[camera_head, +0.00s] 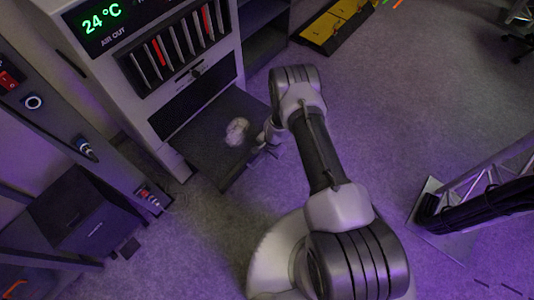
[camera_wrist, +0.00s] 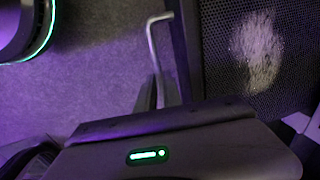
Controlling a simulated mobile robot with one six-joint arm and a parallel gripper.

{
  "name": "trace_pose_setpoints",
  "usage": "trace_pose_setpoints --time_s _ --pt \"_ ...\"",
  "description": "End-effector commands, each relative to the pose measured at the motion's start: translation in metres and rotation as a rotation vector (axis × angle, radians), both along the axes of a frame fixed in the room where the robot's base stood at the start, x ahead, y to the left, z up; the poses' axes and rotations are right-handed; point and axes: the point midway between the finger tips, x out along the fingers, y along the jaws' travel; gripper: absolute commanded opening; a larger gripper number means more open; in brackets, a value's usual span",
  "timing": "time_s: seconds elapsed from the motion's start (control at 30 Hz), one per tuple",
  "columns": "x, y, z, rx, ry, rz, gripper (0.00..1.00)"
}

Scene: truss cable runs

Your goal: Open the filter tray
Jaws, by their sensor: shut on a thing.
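The filter tray (camera_head: 207,152) is a dark flat tray that stands out from the lower front of the white cooling cabinet. A pale fluffy dust patch (camera_head: 237,131) lies on it. In the wrist view its black mesh (camera_wrist: 222,62) fills the upper right, with the pale patch on it. A thin grey bent handle (camera_wrist: 153,50) runs along the tray's front edge. My gripper (camera_head: 264,148) is at that front edge. In the wrist view its dark fingers (camera_wrist: 159,94) are shut on the handle; the grip is partly hidden by my gripper body.
The cabinet (camera_head: 133,83) shows a green 24 °C readout and slots with red and grey strips. A dark box (camera_head: 85,215) and a panel with connectors stand left. A truss foot (camera_head: 440,230) is at right, a yellow-black ramp (camera_head: 335,25) behind. The carpet between is clear.

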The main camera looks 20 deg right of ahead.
Motion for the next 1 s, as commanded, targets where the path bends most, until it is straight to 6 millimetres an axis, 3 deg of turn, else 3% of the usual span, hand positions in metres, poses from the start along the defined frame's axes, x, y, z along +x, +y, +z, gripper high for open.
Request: trace_pose_setpoints --time_s 0.07,0.1,0.2,0.57,0.67,1.0 --pt "0.001 0.0 0.0 0.0 -0.001 0.0 0.0" --pt "0.001 0.0 0.0 0.0 -0.001 0.0 0.13" --pt "0.001 0.0 0.0 0.0 -0.001 0.0 0.32" --pt "0.0 0.0 0.005 0.0 -0.001 0.0 0.33" --pt "-0.002 -0.002 0.022 0.0 -0.001 0.0 0.33" --pt "-0.018 -0.014 0.125 0.0 -0.003 -0.001 0.33"
